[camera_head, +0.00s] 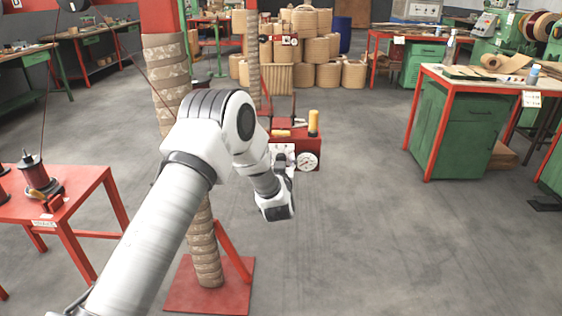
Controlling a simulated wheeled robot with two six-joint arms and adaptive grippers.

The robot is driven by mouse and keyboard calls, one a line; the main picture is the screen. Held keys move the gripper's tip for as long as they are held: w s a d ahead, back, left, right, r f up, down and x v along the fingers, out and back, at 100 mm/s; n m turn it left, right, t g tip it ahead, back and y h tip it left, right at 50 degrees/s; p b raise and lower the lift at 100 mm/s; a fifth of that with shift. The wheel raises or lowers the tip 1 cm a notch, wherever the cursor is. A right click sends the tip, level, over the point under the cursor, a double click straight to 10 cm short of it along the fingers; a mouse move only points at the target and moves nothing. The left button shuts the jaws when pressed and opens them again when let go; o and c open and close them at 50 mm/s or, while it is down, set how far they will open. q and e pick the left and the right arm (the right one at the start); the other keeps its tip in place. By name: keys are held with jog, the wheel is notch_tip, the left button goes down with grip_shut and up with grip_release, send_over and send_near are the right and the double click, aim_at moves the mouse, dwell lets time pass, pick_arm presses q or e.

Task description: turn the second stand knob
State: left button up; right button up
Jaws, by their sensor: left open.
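My left arm comes in from the lower left and bends down at the middle of the head view. The red box (311,148) carries a round white gauge (307,161) to the right of the gripper. A wrapped stand column (207,250) on a red base plate (180,290) is partly behind my arm. A second wrapped column (253,60) stands farther back. I cannot make out the stand knob clearly or tell whether the gripper touches it. My right gripper is out of view.
A red table (85,200) with a coil winder stands at left. A green cabinet bench (465,125) stands at right. A yellow cylinder (313,122) stands on the red box. Stacked tan coils (305,50) fill the back. The grey floor at centre right is clear.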

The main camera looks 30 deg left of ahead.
pick_arm(q)
jog(key=shift+c, duration=0.4)
grip_shut()
jog(key=m+p, duration=0.3)
jog(key=m, duration=0.1)
jog(key=shift+r+p, duration=0.15)
jog(key=shift+p, duration=0.2)
jog(key=m+p, duration=0.3)
jog(key=m, duration=0.2)
jog(key=shift+d+m, duration=0.1)
jog(key=shift+m, duration=0.3)
jog(key=m+p, duration=0.2)
jog(key=m, duration=0.2)
jog(key=shift+m+p, duration=0.3)
jog(key=shift+p, duration=0.05)
jog(key=m, duration=0.1)
jog(key=m+p, duration=0.1)
jog(key=m, duration=0.1)
jog(key=m+p, duration=0.1)
jog(key=m, duration=0.1)
jog(key=shift+f, duration=0.35)
jog(key=shift+m, duration=0.3)
